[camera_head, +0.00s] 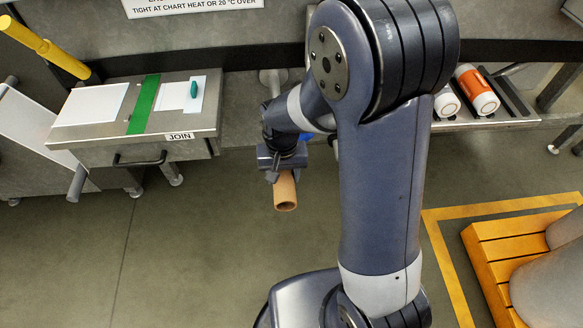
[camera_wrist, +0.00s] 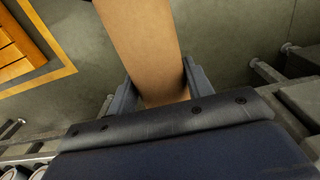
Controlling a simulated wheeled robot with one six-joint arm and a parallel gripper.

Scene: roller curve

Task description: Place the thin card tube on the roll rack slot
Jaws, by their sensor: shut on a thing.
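The thin card tube (camera_head: 286,191) is plain brown with an open end facing the head camera. My gripper (camera_head: 283,173) is shut on it and holds it in the air above the floor, left of my arm. In the wrist view the tube (camera_wrist: 142,45) runs up out of the frame between the two fingers of my gripper (camera_wrist: 158,84). A metal rack (camera_head: 490,122) at the right back holds white rolls and seems to be the roll rack. My arm hides its left part, and I cannot make out the slot clearly.
An orange-banded white roll (camera_head: 477,88) lies on the rack, with another white roll (camera_head: 446,102) beside it. A bench marked JOIN (camera_head: 190,129) stands at the left. An orange slatted pallet (camera_head: 495,262) with large grey rolls is at the lower right. Floor around the tube is clear.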

